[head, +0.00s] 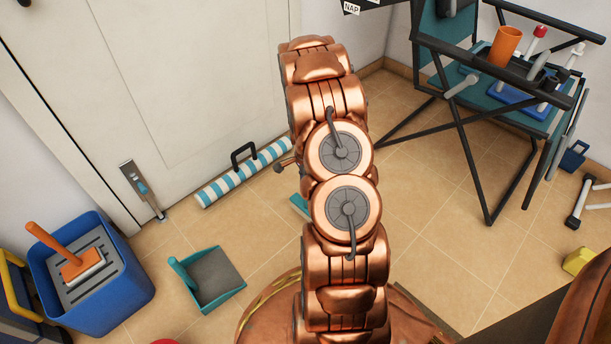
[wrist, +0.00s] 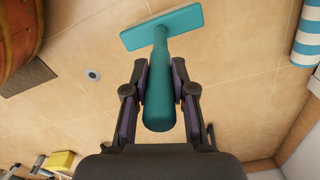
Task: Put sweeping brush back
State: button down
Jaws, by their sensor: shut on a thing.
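The teal sweeping brush (wrist: 162,32) is in my gripper (wrist: 159,72) in the wrist view. The two dark fingers are shut on its round handle from both sides, and its flat head points away from the gripper. In the head view only a small teal piece of the brush (head: 300,205) shows beside my copper arm; the arm hides the rest and most of the gripper. A teal dustpan (head: 215,278) with a grey inside lies on the tiles, left of my arm. I cannot tell how high the brush is above the floor.
A blue bucket (head: 105,285) with an orange-handled brush (head: 78,262) on its grey grid stands at left. A striped roll (head: 245,172) lies by the white door. A folding chair (head: 490,130) loaded with tools stands at right. Tiles between are mostly clear.

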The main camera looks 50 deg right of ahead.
jog(key=w+d+f+b, duration=0.4)
jog(key=w+d, duration=0.1)
jog(key=shift+w+d+f, duration=0.15)
jog(key=shift+w+d, duration=0.1)
jog(key=shift+d, duration=0.05)
dwell(0.4)
jog(key=shift+f, duration=0.1)
jog(key=c, duration=1)
grip_release()
jog(key=shift+o, duration=0.2)
